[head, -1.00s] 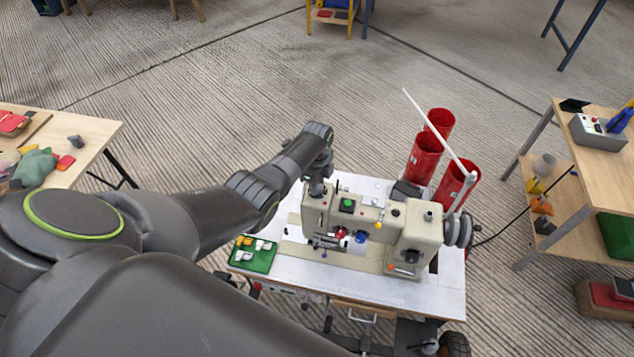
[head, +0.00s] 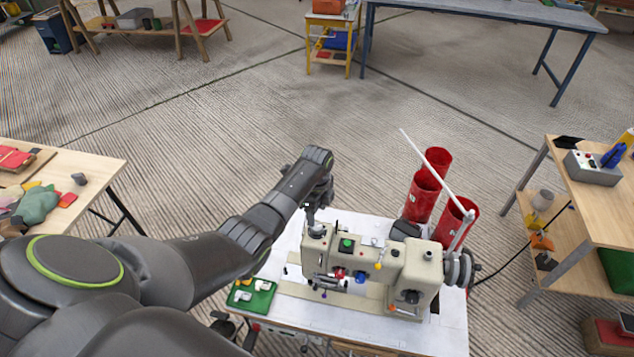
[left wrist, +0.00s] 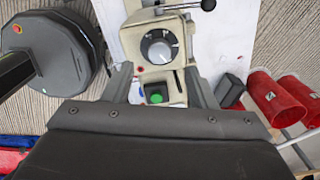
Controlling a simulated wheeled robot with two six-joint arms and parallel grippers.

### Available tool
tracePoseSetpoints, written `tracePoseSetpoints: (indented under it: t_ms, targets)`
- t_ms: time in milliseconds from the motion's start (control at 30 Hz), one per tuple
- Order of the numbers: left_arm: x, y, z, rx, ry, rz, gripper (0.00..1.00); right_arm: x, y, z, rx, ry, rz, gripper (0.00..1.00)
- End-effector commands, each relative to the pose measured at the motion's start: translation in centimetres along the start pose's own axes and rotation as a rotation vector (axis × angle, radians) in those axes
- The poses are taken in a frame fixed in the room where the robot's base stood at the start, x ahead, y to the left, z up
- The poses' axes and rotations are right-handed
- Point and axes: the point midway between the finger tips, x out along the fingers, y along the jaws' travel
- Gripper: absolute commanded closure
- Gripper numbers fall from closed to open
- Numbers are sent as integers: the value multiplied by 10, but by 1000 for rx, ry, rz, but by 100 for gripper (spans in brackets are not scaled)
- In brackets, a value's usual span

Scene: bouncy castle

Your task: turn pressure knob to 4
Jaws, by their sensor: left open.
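The pressure knob (left wrist: 158,48) is a pale round dial with dark marks around it. It sits on the cream sewing machine (left wrist: 185,20) in the left wrist view, and its setting is too small to read. My left gripper (left wrist: 161,72) is open, its two grey fingers at either side of the machine head, with the knob between and a little beyond them. I see no contact with the knob. In the head view my left gripper (head: 317,208) hangs over the left end of the sewing machine (head: 405,262); the knob cannot be made out there. My right gripper is out of view.
A green button (head: 347,244) is on the machine top; it also shows in the left wrist view (left wrist: 156,96). Red cylinders (head: 423,192) and a white rod (head: 437,172) stand behind the machine. A green tray (head: 252,297) lies on the white table (head: 385,333) at left.

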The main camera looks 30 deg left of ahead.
Motion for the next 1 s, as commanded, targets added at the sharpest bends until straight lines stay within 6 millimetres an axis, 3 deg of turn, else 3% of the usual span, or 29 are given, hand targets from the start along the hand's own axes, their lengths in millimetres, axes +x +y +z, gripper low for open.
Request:
tracePoseSetpoints:
  t_ms: [300,500,700,1000]
  targets:
    - [-65,-1,0,1,0,-6,48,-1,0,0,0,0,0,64]
    - [-98,-1,0,1,1,-4,48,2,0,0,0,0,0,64]
    - [-113,0,0,0,0,-1,48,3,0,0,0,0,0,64]
    - [-114,0,0,0,1,0,48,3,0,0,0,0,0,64]
